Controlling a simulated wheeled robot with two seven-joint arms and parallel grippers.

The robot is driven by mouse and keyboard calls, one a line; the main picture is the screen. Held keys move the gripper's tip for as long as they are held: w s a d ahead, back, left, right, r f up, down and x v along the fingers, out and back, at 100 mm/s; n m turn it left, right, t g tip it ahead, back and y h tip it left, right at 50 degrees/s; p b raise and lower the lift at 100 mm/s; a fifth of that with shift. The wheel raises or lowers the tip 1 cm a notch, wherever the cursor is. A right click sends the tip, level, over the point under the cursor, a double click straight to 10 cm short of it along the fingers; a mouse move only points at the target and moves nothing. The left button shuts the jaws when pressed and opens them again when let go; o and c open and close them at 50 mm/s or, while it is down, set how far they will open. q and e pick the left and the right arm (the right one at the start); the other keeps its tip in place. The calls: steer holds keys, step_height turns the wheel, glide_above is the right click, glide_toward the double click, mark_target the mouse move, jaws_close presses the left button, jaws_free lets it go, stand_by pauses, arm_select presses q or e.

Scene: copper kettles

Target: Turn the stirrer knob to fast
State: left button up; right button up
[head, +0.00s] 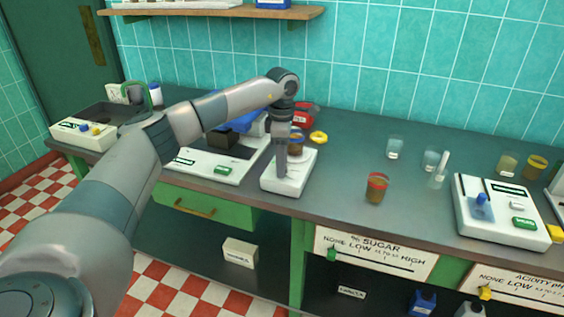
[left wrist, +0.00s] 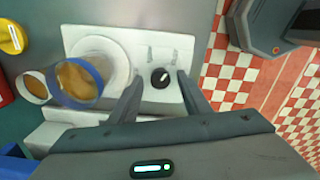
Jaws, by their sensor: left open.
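The stirrer (head: 296,182) is a low white box near the counter's front edge; in the left wrist view its white body (left wrist: 172,45) carries a round plate and a small black knob (left wrist: 161,78). A white mark on the knob points to the upper right in that view. Faint labels beside the knob are too small to read. My left gripper (head: 282,170) points down over the front of the stirrer. In the left wrist view its open fingers (left wrist: 158,80) stand on either side of the knob; I cannot tell whether they touch it. My right gripper is not in view.
A beaker with brown contents (left wrist: 76,80) stands at the stirrer's plate, close to my fingers. A yellow ring-shaped item (head: 318,137) lies behind. A red-brown beaker (head: 377,188) stands to the right. A white device (head: 215,165) sits left.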

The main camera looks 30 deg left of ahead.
arm_select(q)
steer(key=shift+r, duration=0.55)
step_height(320, 180, up, 16)
steer(key=b, duration=0.2)
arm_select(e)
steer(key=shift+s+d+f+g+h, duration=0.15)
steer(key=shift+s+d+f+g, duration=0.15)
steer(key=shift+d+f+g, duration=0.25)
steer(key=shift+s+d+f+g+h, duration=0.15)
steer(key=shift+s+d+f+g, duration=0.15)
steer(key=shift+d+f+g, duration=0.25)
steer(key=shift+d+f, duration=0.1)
